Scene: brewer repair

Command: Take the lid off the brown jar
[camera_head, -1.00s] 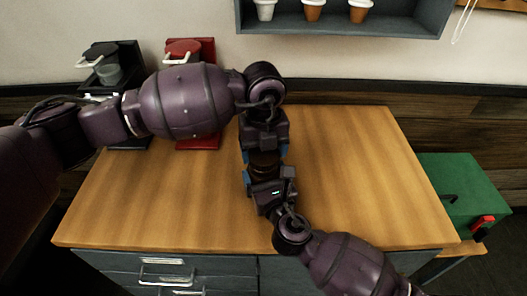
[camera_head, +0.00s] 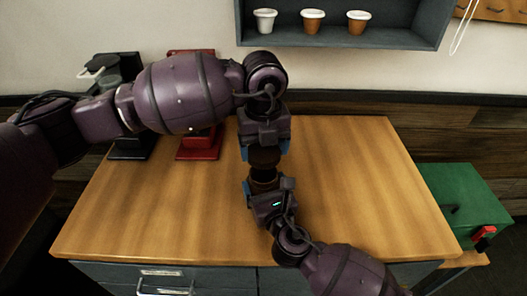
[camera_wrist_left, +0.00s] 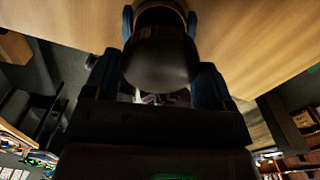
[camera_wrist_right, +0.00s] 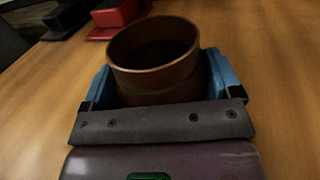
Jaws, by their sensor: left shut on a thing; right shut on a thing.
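The brown jar (camera_head: 264,185) stands open-topped between the blue fingers of my right gripper (camera_head: 265,189), which is shut on it. In the right wrist view the jar (camera_wrist_right: 155,80) shows its round open mouth and dark inside. My left gripper (camera_head: 264,150) is shut on the dark brown lid (camera_head: 264,159), just beyond the jar in the head view. The lid (camera_wrist_left: 160,60) fills the space between the blue fingers in the left wrist view. The lid is off the jar's mouth; the exact gap is hard to judge.
The wooden counter (camera_head: 350,200) is clear around the jar. A black brewer (camera_head: 125,70) and a red brewer (camera_head: 198,148) stand at the back left, partly behind my left arm. A shelf with several cups (camera_head: 312,20) hangs above. A green box (camera_head: 465,200) is at right.

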